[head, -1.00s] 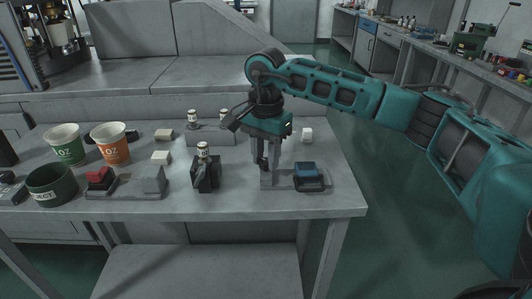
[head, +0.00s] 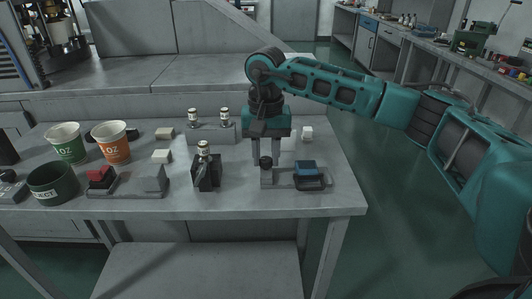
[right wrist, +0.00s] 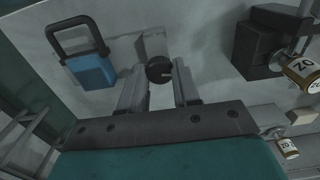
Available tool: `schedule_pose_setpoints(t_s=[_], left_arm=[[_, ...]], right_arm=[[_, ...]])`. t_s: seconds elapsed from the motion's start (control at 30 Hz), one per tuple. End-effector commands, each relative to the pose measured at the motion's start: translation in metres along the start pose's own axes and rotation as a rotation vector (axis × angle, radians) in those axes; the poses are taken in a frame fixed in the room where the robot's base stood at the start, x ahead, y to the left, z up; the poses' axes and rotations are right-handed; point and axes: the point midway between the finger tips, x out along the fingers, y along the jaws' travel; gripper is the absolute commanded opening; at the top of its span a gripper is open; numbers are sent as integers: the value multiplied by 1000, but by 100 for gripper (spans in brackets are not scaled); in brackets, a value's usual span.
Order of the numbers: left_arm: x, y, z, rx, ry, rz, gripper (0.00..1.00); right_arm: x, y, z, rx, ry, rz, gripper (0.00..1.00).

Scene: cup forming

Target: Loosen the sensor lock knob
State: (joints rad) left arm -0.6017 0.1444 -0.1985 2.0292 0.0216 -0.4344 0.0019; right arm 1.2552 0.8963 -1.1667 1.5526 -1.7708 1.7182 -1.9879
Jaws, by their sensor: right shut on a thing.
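The sensor lock knob is a small dark round knob (head: 265,163) on a grey block (head: 266,177) near the table's front edge. In the right wrist view the knob (right wrist: 158,70) has a pale mark on its face. My right gripper (head: 270,155) points down at it, one finger on each side, and is shut on the knob. The right wrist view shows the fingers (right wrist: 160,88) flanking it. Whether the knob is loose cannot be told. My left gripper is not in view.
A dark stand (head: 206,176) with a small labelled jar is to the left. Farther left are an orange cup (head: 112,145), a green cup (head: 66,146) and a dark bowl (head: 53,186).

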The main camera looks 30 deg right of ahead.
Motion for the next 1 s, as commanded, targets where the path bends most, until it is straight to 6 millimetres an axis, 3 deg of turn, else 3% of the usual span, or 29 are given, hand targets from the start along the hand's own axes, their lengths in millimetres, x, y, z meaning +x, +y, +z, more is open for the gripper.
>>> schedule_pose_setpoints(t_s=[0.4, 0.43, 0.6, 0.7, 1.0], left_arm=[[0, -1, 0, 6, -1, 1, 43], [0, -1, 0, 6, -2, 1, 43], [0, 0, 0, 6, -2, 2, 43], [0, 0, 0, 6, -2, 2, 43], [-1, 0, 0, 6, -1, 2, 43]], right_arm=[[-1, -1, 1, -9, -1, -2, 1], [-1, -1, 1, -9, -1, -2, 32], [-1, -1, 0, -8, -1, -1, 48], [0, 0, 0, -7, 0, -1, 57], [-5, 0, 0, -6, 1, -1, 57]])
